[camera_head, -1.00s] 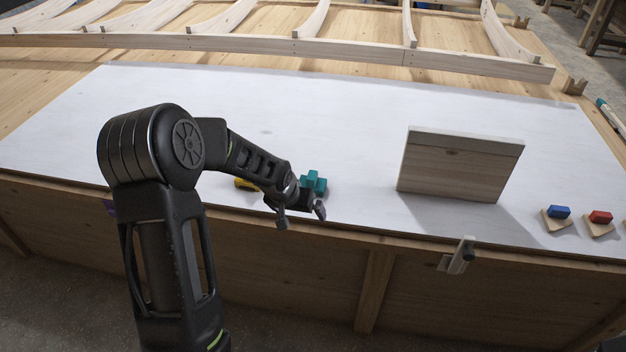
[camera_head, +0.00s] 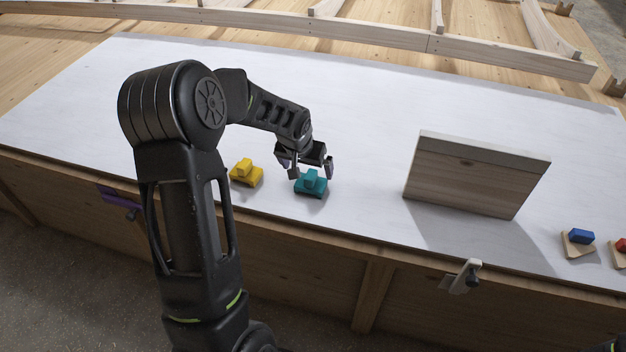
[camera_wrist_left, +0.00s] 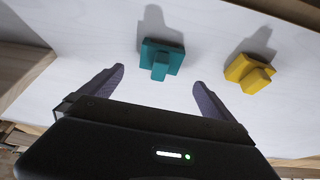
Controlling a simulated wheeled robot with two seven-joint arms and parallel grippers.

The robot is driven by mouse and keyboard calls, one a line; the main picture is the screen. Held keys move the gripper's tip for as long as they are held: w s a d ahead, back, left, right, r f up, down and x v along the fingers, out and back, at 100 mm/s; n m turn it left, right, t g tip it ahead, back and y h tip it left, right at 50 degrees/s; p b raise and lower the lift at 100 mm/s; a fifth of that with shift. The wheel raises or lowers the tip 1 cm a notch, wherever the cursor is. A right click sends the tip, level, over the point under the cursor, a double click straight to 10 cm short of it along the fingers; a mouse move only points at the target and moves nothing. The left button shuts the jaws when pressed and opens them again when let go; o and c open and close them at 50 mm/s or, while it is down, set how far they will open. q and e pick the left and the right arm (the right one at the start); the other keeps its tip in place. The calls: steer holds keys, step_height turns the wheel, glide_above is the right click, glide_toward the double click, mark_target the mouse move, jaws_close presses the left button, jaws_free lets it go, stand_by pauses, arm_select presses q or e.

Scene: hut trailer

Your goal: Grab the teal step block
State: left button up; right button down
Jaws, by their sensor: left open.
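The teal step block (camera_head: 311,185) sits on the white tabletop near its front edge, left of the wooden board. In the left wrist view the teal step block (camera_wrist_left: 161,58) lies ahead of the fingertips, roughly between their lines. My left gripper (camera_head: 310,172) is open and empty, just behind and above the block in the head view. In the left wrist view its two fingers (camera_wrist_left: 158,78) are spread wide with nothing between them.
A yellow step block (camera_head: 246,173) sits left of the teal one. An upright wooden board (camera_head: 476,177) stands to the right. A blue block (camera_head: 581,237) and a red block (camera_head: 622,245) rest on small wooden pieces at far right. A clamp (camera_head: 464,277) hangs on the front edge.

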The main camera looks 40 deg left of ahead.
mark_target(310, 176)
arm_select(q)
steer(key=shift+x, duration=1.4)
steer(key=shift+w+f+p, duration=0.15)
steer(key=shift+f+p, duration=0.2)
steer(key=shift+p, duration=0.05)
steer(key=p+x, duration=0.1)
steer(key=x, duration=0.3)
steer(key=shift+f, duration=0.2)
steer(key=shift+c, duration=0.3)
steer(key=c, duration=1.3)
